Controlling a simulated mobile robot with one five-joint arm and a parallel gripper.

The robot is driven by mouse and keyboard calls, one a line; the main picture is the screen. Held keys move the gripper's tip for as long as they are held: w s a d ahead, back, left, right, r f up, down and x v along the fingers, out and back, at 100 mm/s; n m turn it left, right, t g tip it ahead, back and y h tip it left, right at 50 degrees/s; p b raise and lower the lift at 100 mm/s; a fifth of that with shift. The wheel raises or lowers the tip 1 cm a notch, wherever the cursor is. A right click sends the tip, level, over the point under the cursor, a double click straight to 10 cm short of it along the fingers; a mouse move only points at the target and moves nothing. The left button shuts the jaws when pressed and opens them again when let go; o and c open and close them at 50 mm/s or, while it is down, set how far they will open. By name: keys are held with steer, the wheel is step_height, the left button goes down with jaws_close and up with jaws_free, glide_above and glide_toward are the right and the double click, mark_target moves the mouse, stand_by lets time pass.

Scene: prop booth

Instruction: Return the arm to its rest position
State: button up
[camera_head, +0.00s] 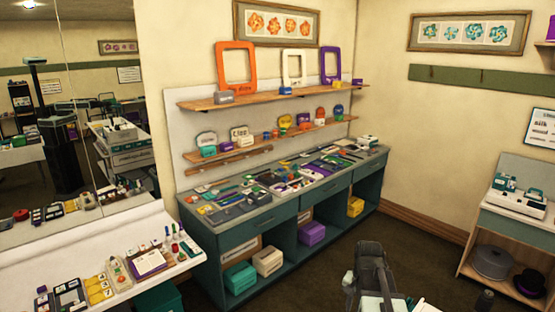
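My arm shows at the bottom edge, right of centre, as a dark grey link with pale parts beside it. My gripper (370,286) seems to be at this end, seen from behind and above. Its fingertips cannot be made out, so I cannot tell whether it is open or shut or holds anything. The arm is over the dark floor, apart from the furniture.
A long teal workbench (240,237), its top crowded with small items, stands along the back wall below two wooden shelves (270,97). A white table (130,292) with props is at left beneath a mirror (70,150). A cabinet (488,235) stands right.

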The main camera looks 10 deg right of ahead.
steer(key=s+a+n, duration=0.2)
steer(key=a+n, duration=0.7)
steer(key=a, duration=0.8)
step_height(320, 180, down, 17)
steer(key=s+b, duration=0.2)
steer(key=b, duration=1.5)
steer(key=shift+s+d+f+m+g, duration=0.2)
steer(key=shift+d+m+g, duration=0.1)
steer(key=shift+m, duration=0.1)
